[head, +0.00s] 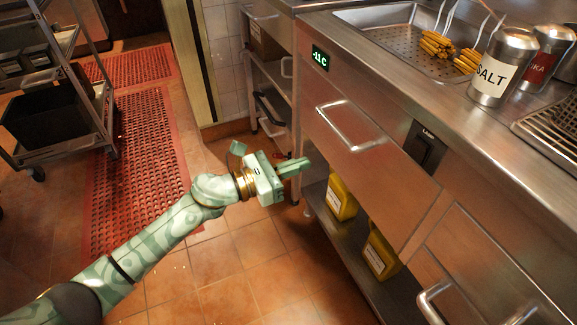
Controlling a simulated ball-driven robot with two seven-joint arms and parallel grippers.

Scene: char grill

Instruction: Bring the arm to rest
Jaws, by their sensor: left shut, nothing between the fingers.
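My left arm comes in from the lower left of the head view. Its gripper (292,167) is shut and empty. It hangs over the tiled floor in front of the steel counter, below and left of the upper drawer's handle (350,126). In the picture it shows apart from the drawer front. My right gripper is not in view.
A salt shaker (494,78) and a second shaker (546,60) stand on the counter. A perforated pan (400,40) holds fries in baskets. Yellow containers (341,197) sit on the low shelf. A wheeled rack (75,110) stands at left by red mats (135,150). Floor is clear.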

